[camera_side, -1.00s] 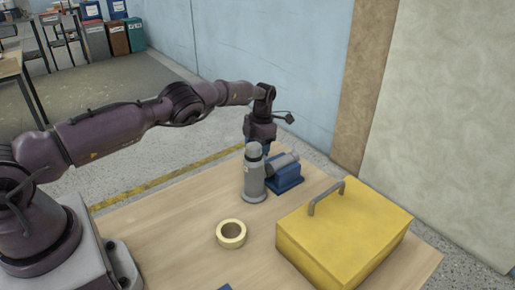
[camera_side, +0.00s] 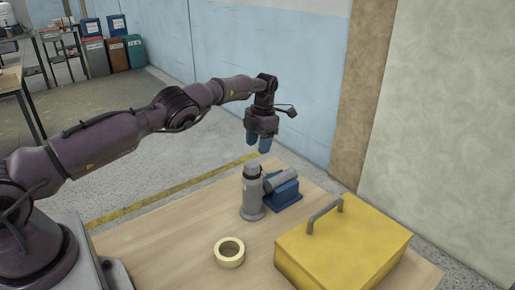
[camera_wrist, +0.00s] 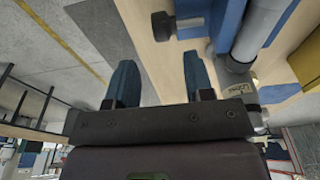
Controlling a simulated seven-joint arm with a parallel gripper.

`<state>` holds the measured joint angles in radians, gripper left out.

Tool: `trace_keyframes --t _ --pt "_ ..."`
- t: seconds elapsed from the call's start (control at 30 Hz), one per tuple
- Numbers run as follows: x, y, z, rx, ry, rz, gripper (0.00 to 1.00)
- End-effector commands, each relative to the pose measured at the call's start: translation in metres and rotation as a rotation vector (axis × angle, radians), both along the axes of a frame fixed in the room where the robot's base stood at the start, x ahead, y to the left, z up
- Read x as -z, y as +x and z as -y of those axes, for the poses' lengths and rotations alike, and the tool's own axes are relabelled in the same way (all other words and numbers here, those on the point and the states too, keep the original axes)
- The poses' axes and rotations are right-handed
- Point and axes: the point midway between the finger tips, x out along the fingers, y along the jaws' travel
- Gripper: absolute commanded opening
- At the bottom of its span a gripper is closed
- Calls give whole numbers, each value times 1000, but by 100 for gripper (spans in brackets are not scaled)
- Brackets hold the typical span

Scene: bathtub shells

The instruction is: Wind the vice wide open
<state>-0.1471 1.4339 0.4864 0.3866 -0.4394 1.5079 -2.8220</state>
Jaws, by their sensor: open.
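The blue vice (camera_side: 284,195), with a grey cylindrical part on top, stands near the far edge of the wooden table. Its blue body (camera_wrist: 231,22) is at the top of the wrist view. A dark round knob (camera_wrist: 162,25) shows left of the body there, beyond the fingertips. My gripper (camera_side: 259,149) hangs above and behind the vice, fingers down, clear of it. In the wrist view my gripper (camera_wrist: 160,65) has its two blue fingers apart with nothing between them. In the side view the vice is partly hidden by a grey cylinder.
The grey upright cylinder (camera_side: 251,196) stands close in front of the vice. A yellow toolbox (camera_side: 345,250) with a raised handle stands at the right. A cream tape roll (camera_side: 219,256) lies nearer the front. The table's left part is bare.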

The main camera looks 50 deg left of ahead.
Motion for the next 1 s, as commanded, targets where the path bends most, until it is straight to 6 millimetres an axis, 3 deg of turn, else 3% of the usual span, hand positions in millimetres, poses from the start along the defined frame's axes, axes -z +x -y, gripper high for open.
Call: trace_keyframes --t 0.27,0.43,0.5,0.77,0.9,1.0 --pt "-9 0 0 0 0 2 48" --pt "-58 1 -2 -2 1 8 48" --pt "-39 -4 -25 -48 -1 29 48" --pt "2 -23 -94 -169 16 156 48" --pt "33 -47 -130 -224 36 252 48" --pt "54 -67 -144 -239 52 349 48"
